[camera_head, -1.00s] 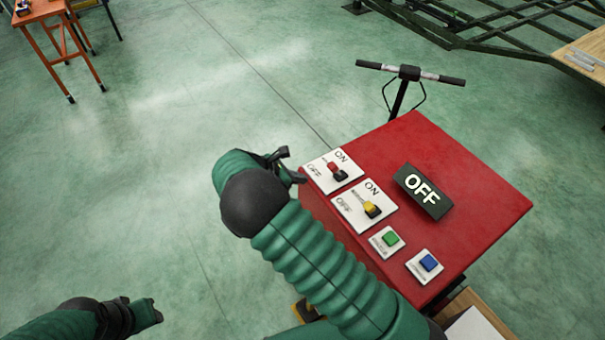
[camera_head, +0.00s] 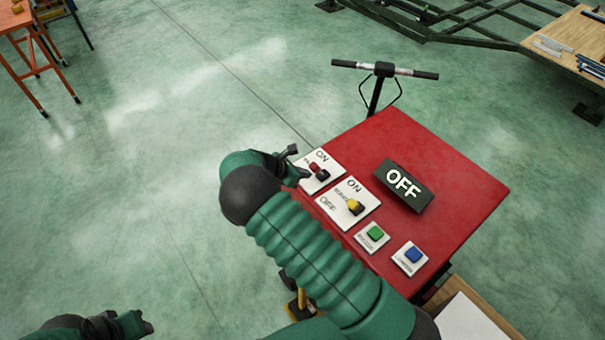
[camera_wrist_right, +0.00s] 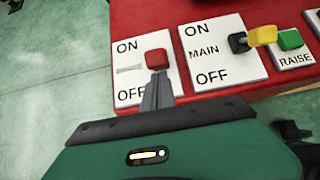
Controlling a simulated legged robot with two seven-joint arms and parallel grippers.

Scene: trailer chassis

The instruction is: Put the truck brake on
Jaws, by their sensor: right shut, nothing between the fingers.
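The red control panel (camera_head: 450,160) carries a red-knobbed switch (camera_head: 317,168) on a white plate marked ON and OFF. The red knob (camera_wrist_right: 157,60) also shows in the right wrist view, between the two words, with the tip of my right gripper (camera_wrist_right: 157,88) just below it in the picture; I cannot tell whether they touch. A yellow-knobbed MAIN switch (camera_head: 355,207) sits beside it. A dark display (camera_head: 403,186) reads OFF. My right gripper (camera_head: 290,158) is shut and empty at the panel's left edge. My left gripper (camera_head: 145,322) is at the lower left, away from the panel; its fingers are unclear.
A green button (camera_head: 375,233) and a blue button (camera_head: 413,254) sit along the panel's near side. A black T-handle (camera_head: 384,70) stands behind the panel. An orange table (camera_head: 25,30) and a green chassis frame (camera_head: 440,30) are farther off. Floor left of the panel is clear.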

